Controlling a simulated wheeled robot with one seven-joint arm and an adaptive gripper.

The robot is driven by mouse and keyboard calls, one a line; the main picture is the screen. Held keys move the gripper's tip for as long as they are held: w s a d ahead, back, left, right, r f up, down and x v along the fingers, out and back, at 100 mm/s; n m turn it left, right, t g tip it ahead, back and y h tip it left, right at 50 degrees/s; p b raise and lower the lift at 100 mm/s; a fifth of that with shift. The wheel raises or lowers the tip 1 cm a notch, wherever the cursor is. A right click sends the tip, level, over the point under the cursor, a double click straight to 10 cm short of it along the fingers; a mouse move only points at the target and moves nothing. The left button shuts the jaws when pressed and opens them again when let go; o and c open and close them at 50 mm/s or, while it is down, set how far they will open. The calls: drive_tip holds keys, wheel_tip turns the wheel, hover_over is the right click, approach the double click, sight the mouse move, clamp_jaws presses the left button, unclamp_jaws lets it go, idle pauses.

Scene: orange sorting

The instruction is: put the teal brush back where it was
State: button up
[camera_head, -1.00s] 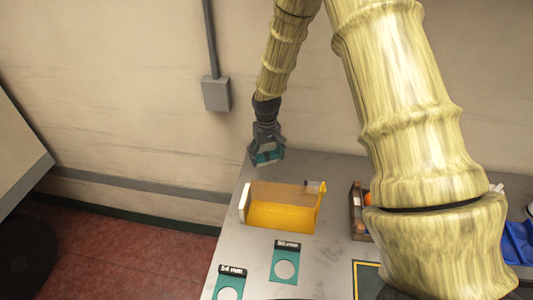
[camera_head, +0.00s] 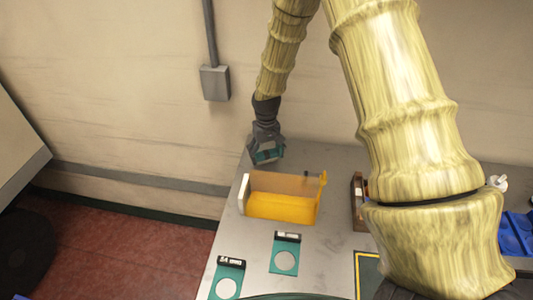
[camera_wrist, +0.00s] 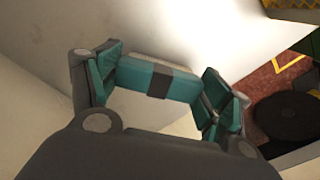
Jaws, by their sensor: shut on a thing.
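The teal brush (camera_wrist: 158,80) shows in the wrist view as a teal bar with a dark band round its middle. My gripper (camera_wrist: 160,88) is shut on it, with a finger at each end. In the head view, my gripper (camera_head: 266,154) is at the far left end of the table, behind the yellow bin, close to the wall. The brush is hard to tell from the teal finger pads there. I cannot tell whether it touches the table.
An open yellow bin (camera_head: 280,207) stands in front of my gripper. Two teal gauge cards (camera_head: 284,243) (camera_head: 229,265) with round holes lie nearer. A brown crate (camera_head: 357,214) and blue tray (camera_head: 517,236) are to the right, partly hidden by my arm. The wall is close behind.

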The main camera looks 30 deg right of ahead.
drive_tip(key=shift+f, duration=0.55)
idle(0.9)
drive_tip(key=o, duration=1)
drive_tip(key=shift+o, duration=0.2)
drive_tip(key=shift+r, duration=0.1)
drive_tip(key=shift+r+p, duration=2.35)
drive_tip(key=shift+r, duration=1.6)
